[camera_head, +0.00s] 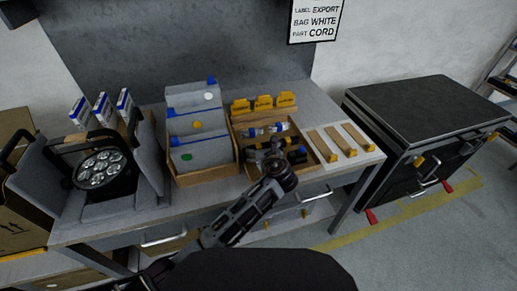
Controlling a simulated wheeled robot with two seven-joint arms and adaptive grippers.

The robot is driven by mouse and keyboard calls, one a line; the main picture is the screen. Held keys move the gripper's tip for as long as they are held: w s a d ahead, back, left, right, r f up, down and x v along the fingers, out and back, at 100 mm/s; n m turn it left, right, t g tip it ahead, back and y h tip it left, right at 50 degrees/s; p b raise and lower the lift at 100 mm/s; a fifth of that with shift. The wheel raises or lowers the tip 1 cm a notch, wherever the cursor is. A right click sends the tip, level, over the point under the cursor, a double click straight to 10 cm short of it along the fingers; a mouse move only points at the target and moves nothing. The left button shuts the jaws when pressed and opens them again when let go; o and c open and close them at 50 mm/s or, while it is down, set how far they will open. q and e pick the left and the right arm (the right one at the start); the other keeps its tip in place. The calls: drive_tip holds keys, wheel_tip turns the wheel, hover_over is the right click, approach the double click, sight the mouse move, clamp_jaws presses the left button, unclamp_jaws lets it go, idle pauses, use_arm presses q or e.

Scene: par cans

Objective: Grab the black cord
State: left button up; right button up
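A wooden tray (240,122) with compartments stands on the workbench. My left gripper (268,158) reaches over its front compartment, pointing down and away from me. Black and blue pieces show around the fingers there. The black cord seems to be among them, but I cannot separate it clearly from my dark gripper. The fingertips are small and partly hidden, so I cannot tell whether they are open or shut, or touching the cord. In the compartment behind lies a pale cord with blue ends (265,130). My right gripper is not in view.
A par can light (100,168) sits in a grey padded case at left. A box of grey sleeves with coloured dots (197,128) stands left of the tray. Wooden strips with yellow ends (341,140) lie to its right. A dark-topped cabinet (415,108) stands at right.

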use_arm(q)
drive_tip(key=c, duration=0.5)
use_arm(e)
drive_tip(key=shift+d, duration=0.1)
use_arm(q)
drive_tip(key=shift+r, duration=0.1)
drive_tip(key=shift+c, duration=0.2)
drive_tip(key=shift+r, duration=0.5)
wheel_tip(320, 180, up, 9)
drive_tip(key=p, duration=0.1)
drive_tip(key=shift+p, duration=0.3)
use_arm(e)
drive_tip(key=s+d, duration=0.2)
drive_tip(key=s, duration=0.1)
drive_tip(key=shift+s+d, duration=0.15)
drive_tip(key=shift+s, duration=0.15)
use_arm(q)
drive_tip(key=shift+f, duration=0.1)
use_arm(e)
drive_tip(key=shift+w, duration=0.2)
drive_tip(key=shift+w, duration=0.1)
